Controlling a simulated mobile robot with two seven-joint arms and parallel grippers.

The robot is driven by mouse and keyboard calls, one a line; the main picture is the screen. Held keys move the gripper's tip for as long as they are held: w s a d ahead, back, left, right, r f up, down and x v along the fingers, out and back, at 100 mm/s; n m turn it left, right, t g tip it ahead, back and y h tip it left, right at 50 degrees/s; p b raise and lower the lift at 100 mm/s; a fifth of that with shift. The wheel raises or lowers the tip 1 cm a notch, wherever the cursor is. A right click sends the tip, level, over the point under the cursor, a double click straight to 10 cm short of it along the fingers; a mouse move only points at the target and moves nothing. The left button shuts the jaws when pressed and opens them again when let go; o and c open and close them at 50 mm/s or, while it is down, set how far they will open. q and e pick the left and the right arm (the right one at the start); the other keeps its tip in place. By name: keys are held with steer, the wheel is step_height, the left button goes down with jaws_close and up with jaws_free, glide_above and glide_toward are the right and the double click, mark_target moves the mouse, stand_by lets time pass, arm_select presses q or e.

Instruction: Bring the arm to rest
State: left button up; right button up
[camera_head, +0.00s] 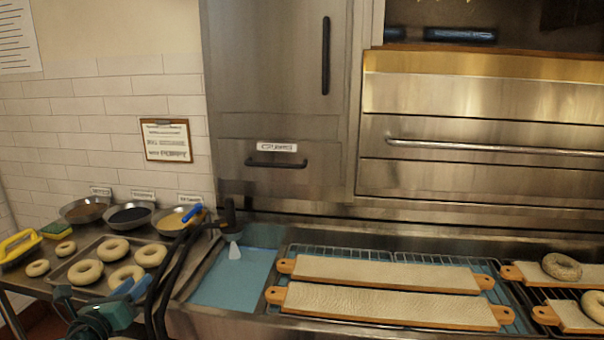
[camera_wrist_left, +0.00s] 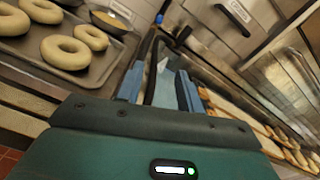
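My left gripper (camera_head: 135,288) is low at the left of the head view, over the front of the bagel tray. In the left wrist view its two fingers (camera_wrist_left: 160,85) stand apart, with no object visibly gripped between them. Black curved hoses (camera_head: 172,275) pass close on its right in the head view. My right gripper is in neither view.
A tray (camera_head: 68,275) of pale bagels (camera_head: 86,272) and several bowls (camera_head: 131,216) stand left. Cloth-covered boards (camera_head: 390,305) lie on racks right; a bagel (camera_head: 562,266) rests on another board. Metal cabinets (camera_head: 270,90) stand behind.

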arm_select(q)
steer(key=s+d+f+n+g, duration=0.3)
steer(key=s+d+f+n, duration=0.75)
steer(key=f+n, duration=0.3)
steer(key=s+d+f+n+g, duration=0.2)
steer(key=s+d+f+n, duration=0.2)
steer(key=s+n, duration=0.4)
steer(key=s+d+f+n+g, duration=0.2)
steer(key=s+d+f+n, duration=0.2)
steer(key=s+n, duration=0.5)
steer(key=shift+s+d+f+h, duration=0.3)
steer(key=shift+s+d, duration=0.2)
steer(key=shift+d, duration=0.65)
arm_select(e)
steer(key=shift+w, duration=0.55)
arm_select(q)
steer(key=shift+n, duration=0.25)
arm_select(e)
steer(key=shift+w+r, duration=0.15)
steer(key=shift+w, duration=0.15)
